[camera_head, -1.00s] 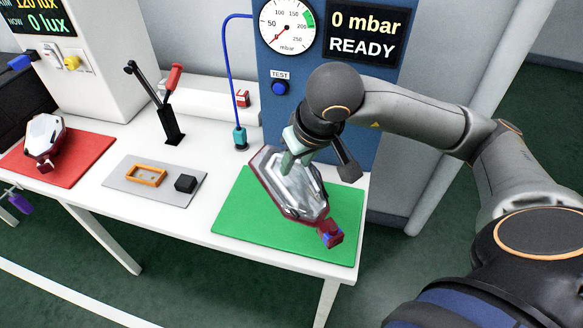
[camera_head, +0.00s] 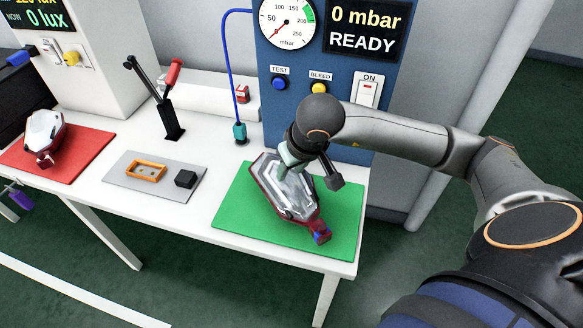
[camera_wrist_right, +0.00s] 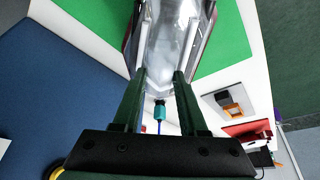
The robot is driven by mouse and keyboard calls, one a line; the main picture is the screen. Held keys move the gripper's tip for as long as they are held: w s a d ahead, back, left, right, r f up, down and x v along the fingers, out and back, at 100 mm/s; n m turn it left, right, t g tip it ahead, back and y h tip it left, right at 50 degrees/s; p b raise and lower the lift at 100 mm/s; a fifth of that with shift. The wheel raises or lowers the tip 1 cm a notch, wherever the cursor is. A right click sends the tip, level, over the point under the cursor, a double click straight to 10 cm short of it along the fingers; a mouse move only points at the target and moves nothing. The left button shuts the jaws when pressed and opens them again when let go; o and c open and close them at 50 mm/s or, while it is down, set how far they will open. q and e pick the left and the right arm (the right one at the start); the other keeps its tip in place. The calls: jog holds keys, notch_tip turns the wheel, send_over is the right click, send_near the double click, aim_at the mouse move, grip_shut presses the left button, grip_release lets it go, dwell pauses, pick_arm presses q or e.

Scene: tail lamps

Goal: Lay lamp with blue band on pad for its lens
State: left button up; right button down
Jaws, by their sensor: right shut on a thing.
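The lamp with the blue band (camera_head: 290,197) has a clear silvery lens and a dark red body, with the blue band at its near end. It is over the green pad (camera_head: 240,222), lens facing up; I cannot tell whether it touches the pad. My right gripper (camera_head: 292,164) is shut on its far end. In the right wrist view the lamp (camera_wrist_right: 172,40) sits between and beyond the fingertips (camera_wrist_right: 160,78). My left gripper is not in view.
Another lamp (camera_head: 43,135) lies on a red pad (camera_head: 80,148) at the left. A grey mat (camera_head: 130,182) carries an orange frame and a black block. A black stand with a red handle (camera_head: 172,85) and a hose with a teal connector (camera_head: 240,132) stand behind. The gauge panel (camera_head: 300,100) rises behind the green pad.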

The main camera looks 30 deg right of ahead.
jog(key=shift+c, duration=2.2)
grip_release()
jog(key=shift+f, duration=0.1)
jog(key=p+v, duration=0.1)
jog(key=v, duration=1.1)
